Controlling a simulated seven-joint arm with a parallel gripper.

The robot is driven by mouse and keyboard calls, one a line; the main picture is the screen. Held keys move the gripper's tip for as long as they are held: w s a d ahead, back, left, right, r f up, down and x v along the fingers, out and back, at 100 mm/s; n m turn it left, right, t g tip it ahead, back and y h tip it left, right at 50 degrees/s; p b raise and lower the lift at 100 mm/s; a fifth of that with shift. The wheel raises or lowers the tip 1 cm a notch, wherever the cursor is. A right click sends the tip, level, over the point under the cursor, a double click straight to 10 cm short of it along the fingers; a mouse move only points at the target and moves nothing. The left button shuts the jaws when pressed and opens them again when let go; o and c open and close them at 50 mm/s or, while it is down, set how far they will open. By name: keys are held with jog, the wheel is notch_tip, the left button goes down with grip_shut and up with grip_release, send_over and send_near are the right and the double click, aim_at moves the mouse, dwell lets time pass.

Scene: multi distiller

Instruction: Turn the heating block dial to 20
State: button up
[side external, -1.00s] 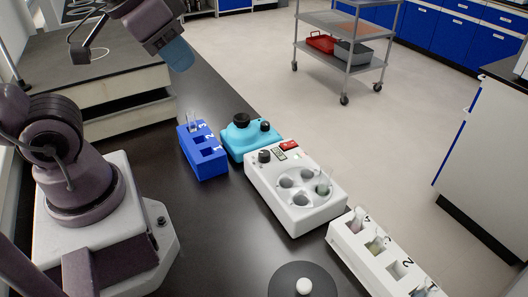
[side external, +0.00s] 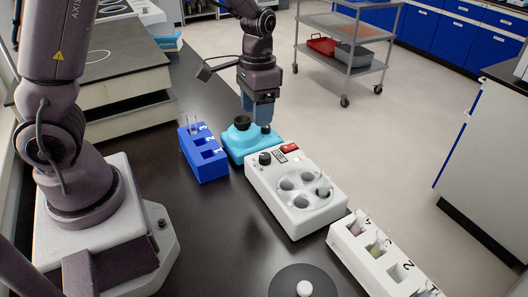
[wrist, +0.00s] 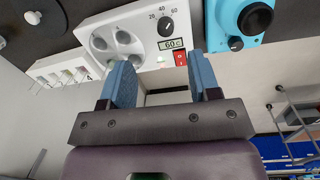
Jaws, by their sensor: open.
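The heating block (side external: 300,220) is a white box with a round well plate, and one well holds a glass vessel (side external: 323,190). Its black dial (side external: 264,158) is at the far left corner.
A light-blue mixer (side external: 240,141) with a black cup stands left of the heating block. A blue numbered rack (side external: 203,160) is further left. A white tube rack (side external: 363,262) and a black disc with a white knob (side external: 304,288) are nearer. Bare black bench lies in front.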

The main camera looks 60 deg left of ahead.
aim_at(264, 155)
jog(key=shift+m, duration=0.6)
jog(key=f, duration=0.4)
jog(key=w+f, duration=0.1)
jog(key=f, duration=0.7)
jog(key=shift+w+d+f, duration=0.1)
jog(key=shift+w+f, duration=0.15)
jog(key=shift+w, duration=0.05)
jog(key=c, duration=0.9)
